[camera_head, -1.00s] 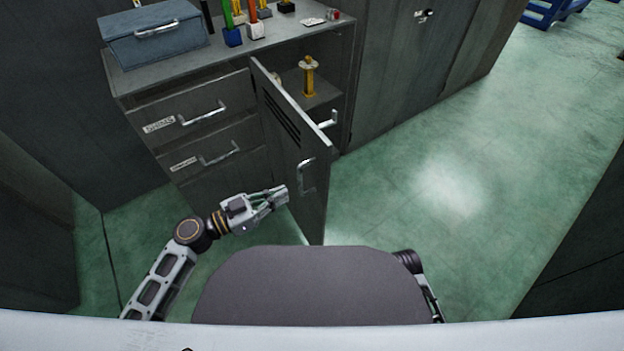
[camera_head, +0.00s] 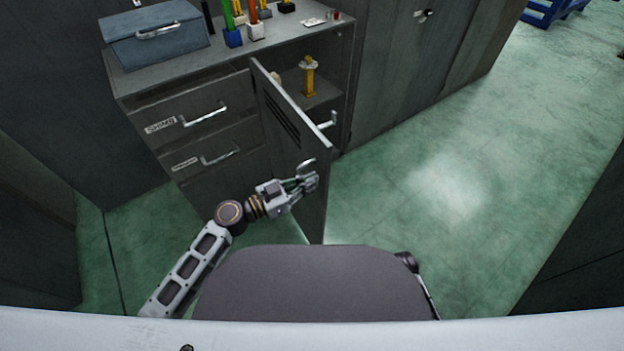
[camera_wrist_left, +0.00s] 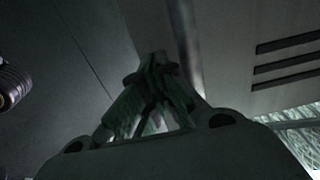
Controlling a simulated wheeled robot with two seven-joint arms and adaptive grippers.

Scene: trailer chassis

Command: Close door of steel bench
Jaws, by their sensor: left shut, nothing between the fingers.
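The steel bench (camera_head: 135,88) is a grey cabinet with drawers on the left and a hinged door (camera_head: 290,135) on the right. The door stands open, swung out toward me, and shows dark vent slots and a silver handle (camera_head: 304,166). My left gripper (camera_head: 314,176) is shut and empty, in front of the door's outer face by the lower part of the handle. I cannot tell whether it touches the door. In the left wrist view the closed fingers (camera_wrist_left: 158,62) point toward the door panel (camera_wrist_left: 240,45) with its slots. My right gripper is not in view.
Inside the open compartment a yellow object (camera_head: 309,76) stands on a shelf. A blue-grey toolbox (camera_head: 155,45) and small coloured items stand on the bench top. Tall cabinets (camera_head: 410,70) stand to the right. The green floor (camera_head: 440,190) right of the door is clear.

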